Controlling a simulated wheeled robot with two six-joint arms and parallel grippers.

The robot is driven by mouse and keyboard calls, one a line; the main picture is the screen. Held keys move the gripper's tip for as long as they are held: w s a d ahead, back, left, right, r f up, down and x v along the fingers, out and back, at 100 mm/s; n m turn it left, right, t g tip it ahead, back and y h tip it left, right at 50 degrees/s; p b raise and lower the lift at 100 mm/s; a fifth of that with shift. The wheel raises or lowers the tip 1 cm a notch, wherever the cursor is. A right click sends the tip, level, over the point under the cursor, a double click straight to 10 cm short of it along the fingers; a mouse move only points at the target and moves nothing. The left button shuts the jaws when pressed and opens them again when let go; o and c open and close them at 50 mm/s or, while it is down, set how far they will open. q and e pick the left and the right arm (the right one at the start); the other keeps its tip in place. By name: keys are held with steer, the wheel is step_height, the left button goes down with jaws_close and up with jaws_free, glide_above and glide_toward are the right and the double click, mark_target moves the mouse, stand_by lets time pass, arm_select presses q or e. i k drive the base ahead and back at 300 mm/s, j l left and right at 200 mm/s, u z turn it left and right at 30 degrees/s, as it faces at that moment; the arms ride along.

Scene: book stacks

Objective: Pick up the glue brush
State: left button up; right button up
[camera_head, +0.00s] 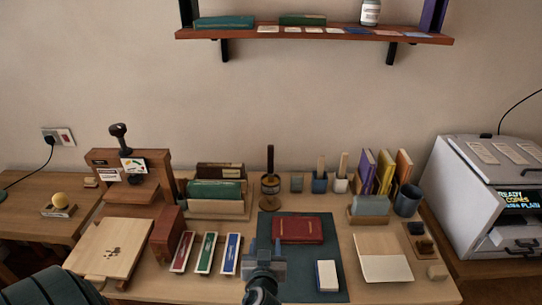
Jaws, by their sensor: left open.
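A brush with a dark upright handle (270,159) stands in a brass-coloured pot (270,190) at the back middle of the bench; this looks like the glue brush, its lower end hidden in the pot. Two lighter sticks, also brush-like, stand in small pots (319,184) (341,184) to its right. My left gripper (265,262) is at the front middle, over the dark mat, in front of the brass pot and apart from it. It is open, with nothing visible between its fingers. My right gripper is not in view.
The dark mat (326,249) carries a red book (298,229) and a small white-topped block (327,275). Coloured long boxes (204,253) lie left of my gripper. A box of books (216,207) stands left of the pot. A wall shelf (315,37) hangs above.

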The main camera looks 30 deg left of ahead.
mark_target(270, 147)
steer(key=i+j, duration=0.8)
steer(key=i, duration=0.1)
